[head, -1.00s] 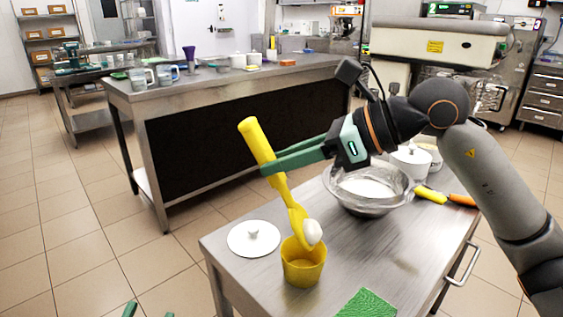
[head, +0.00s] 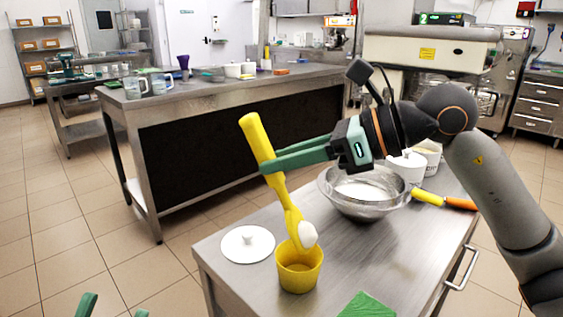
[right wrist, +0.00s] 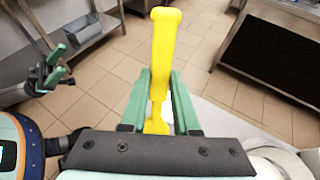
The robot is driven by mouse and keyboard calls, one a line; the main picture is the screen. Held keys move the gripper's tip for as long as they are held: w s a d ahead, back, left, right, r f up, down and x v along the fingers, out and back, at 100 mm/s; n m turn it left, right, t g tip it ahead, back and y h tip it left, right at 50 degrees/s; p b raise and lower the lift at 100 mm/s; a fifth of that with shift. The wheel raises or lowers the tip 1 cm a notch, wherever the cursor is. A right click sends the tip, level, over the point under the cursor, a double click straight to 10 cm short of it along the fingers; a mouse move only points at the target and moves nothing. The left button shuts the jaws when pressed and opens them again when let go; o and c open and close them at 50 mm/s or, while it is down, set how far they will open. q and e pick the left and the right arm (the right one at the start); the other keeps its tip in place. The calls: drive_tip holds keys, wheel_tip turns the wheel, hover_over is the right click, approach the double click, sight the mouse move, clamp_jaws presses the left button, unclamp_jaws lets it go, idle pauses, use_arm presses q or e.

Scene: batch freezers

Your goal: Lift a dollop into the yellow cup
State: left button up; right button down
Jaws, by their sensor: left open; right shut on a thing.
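My right gripper (head: 296,155) is shut on the handle of a yellow scoop (head: 254,138), which also shows between the green fingers in the right wrist view (right wrist: 162,60). The scoop is tilted, with its head low over the yellow cup (head: 299,279). A white dollop (head: 307,234) sits on the scoop's head, just above the cup's rim. I cannot tell whether the scoop touches the rim. The cup stands upright on the steel table (head: 230,283). A metal bowl (head: 364,208) with white contents is behind it to the right. My left gripper (head: 112,309) is open and empty at the bottom left edge.
A white lid (head: 247,244) lies left of the cup. A green cloth (head: 367,305) lies at the front edge. A white pot (head: 406,168) and orange- and yellow-handled tools (head: 443,200) are at the right. A long counter (head: 215,98) stands behind. The table's front middle is clear.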

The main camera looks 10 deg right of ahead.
drive_tip(key=shift+d, duration=0.1)
drive_tip(key=shift+s+d+f+b, duration=0.1)
drive_tip(key=shift+d+f+b, duration=0.05)
drive_tip(key=shift+b, duration=0.55)
drive_tip(key=shift+s+d+r+t+y+b, duration=0.2)
drive_tip(key=shift+d+r+t+y+b, duration=0.1)
drive_tip(key=shift+y+b, duration=0.3)
use_arm(q)
drive_tip(key=shift+s+d+f+m+h, duration=0.2)
drive_tip(key=shift+s+f+m+h, duration=0.25)
drive_tip(key=shift+s+m+h, duration=0.45)
drive_tip(key=shift+w+n, duration=0.15)
drive_tip(key=shift+n, duration=0.15)
use_arm(e)
drive_tip(key=shift+d+r, duration=0.1)
use_arm(q)
drive_tip(key=shift+f, duration=0.1)
